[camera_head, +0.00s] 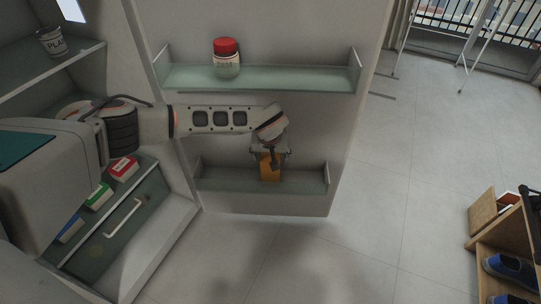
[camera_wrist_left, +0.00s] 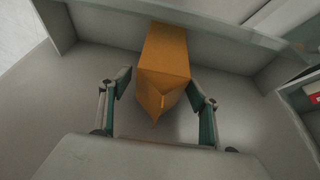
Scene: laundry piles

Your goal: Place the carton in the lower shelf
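The orange carton (camera_head: 270,173) is at the lower shelf (camera_head: 225,180) of the open fridge door, upright, with its base hidden behind the shelf's glass front. In the left wrist view the carton (camera_wrist_left: 162,62) has its gabled top towards me. My left gripper (camera_head: 271,159) is right above the lower shelf, at the carton's top. In the left wrist view its fingers (camera_wrist_left: 163,92) are spread on either side of the carton, with a gap at the left finger; the right finger is close to the carton. My right gripper is not in view.
A red-lidded jar (camera_head: 227,58) stands on the upper door shelf (camera_head: 290,80), above my left forearm. Inside the fridge at left are a can (camera_head: 51,41) and a drawer with several coloured boxes. A wooden shoe rack (camera_head: 497,243) stands at right; the floor between is clear.

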